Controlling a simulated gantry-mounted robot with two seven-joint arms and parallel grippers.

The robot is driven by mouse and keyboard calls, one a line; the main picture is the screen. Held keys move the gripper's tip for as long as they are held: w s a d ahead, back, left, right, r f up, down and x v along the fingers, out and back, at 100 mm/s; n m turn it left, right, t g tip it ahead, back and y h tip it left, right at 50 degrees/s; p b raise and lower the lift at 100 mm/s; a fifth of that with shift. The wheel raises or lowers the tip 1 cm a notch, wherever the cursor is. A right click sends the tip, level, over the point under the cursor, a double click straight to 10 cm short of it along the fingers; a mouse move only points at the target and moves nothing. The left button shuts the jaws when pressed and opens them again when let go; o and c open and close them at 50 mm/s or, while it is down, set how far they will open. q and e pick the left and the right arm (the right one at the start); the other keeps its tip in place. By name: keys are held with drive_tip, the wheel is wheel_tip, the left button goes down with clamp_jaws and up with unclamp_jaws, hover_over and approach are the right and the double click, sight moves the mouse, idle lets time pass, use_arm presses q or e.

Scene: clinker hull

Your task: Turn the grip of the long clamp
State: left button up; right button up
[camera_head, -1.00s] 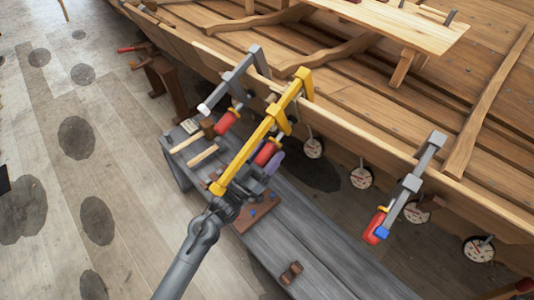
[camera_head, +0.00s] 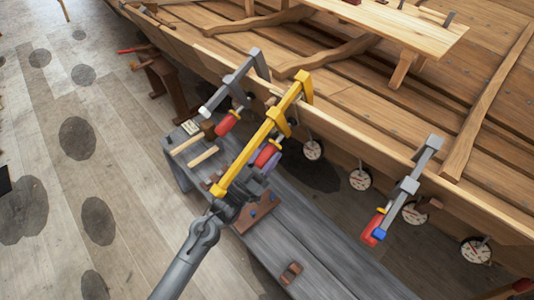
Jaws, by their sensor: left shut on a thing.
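The long clamp (camera_head: 243,150) has a yellow bar and hangs on the edge of the wooden hull, slanting down to the left. Its red grip (camera_head: 264,154) sits beside the bar, below the hull edge. My left gripper (camera_head: 260,172) reaches up from the bottom beneath the yellow bar. It is shut on the lower end of the red grip, with the contact partly hidden by the bar and by a purple part beside it. My right gripper is not in view.
A grey clamp with a red grip (camera_head: 227,122) hangs close on the left, another (camera_head: 373,226) farther right. Below is a grey bench (camera_head: 300,248) with wooden-handled tools (camera_head: 202,156) and a brown block (camera_head: 291,272). Round dials (camera_head: 360,180) hang along the hull.

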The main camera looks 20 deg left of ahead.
use_arm(q)
drive_tip(key=m+p, duration=0.1)
drive_tip(key=m, duration=0.1)
drive_tip(key=shift+m, duration=0.4)
drive_tip(key=shift+m+p, duration=0.35)
drive_tip(key=shift+m, duration=0.25)
drive_tip(key=o, duration=1)
drive_tip(key=shift+o, duration=0.2)
drive_tip(key=p+v, duration=0.1)
drive_tip(key=v, duration=0.9)
drive_tip(key=shift+s+f, duration=0.2)
drive_tip(key=shift+s, duration=0.15)
